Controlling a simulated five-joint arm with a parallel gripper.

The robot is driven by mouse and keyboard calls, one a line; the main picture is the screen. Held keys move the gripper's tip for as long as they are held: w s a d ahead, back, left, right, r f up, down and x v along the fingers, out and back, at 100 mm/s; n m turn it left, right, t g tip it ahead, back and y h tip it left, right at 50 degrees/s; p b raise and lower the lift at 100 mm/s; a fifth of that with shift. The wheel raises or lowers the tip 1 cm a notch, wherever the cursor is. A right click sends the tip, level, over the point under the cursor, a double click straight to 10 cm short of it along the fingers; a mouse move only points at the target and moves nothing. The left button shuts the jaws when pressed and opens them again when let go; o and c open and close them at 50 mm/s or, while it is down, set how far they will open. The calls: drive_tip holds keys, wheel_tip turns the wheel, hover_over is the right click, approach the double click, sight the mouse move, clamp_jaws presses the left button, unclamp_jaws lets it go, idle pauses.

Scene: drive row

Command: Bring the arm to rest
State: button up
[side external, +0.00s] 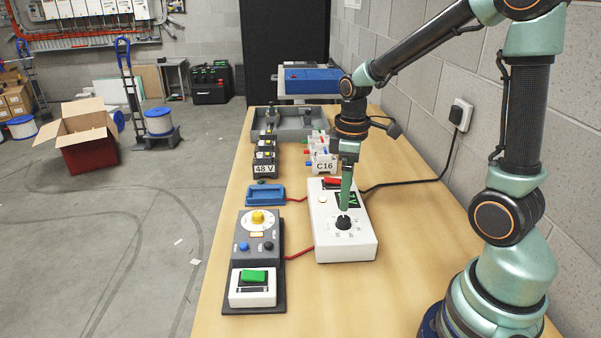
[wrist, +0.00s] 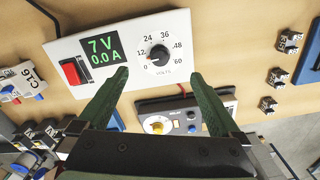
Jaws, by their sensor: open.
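My gripper (side external: 346,207) points down over the white power supply box (side external: 334,246), with its green fingers just above or beside the black knob (side external: 343,222). In the wrist view my gripper (wrist: 161,73) is open, its two fingertips wide apart with nothing between them. There the black knob (wrist: 159,56) lies beyond the fingertips, clear of both. I cannot tell the exact height gap. The display (wrist: 102,50) reads 7 V and 0.0 A. A red rocker switch (wrist: 74,72) sits beside it.
A dark control panel (side external: 258,228) with a yellow knob and green switch stands to the left, joined by a red wire. Behind are a blue tray (side external: 265,195), 48 V blocks (side external: 265,160), C16 breakers (side external: 321,158) and a grey bin (side external: 290,122). The wall is close on the right.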

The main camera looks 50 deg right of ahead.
sight(344, 218)
drive_tip(key=shift+r, duration=0.1)
drive_tip(key=m, duration=0.1)
drive_tip(key=r+m, duration=0.1)
drive_tip(key=shift+m, duration=0.4)
drive_tip(key=shift+f, duration=2.9)
drive_tip(key=shift+m, duration=1.4)
drive_tip(key=shift+f, duration=1.2)
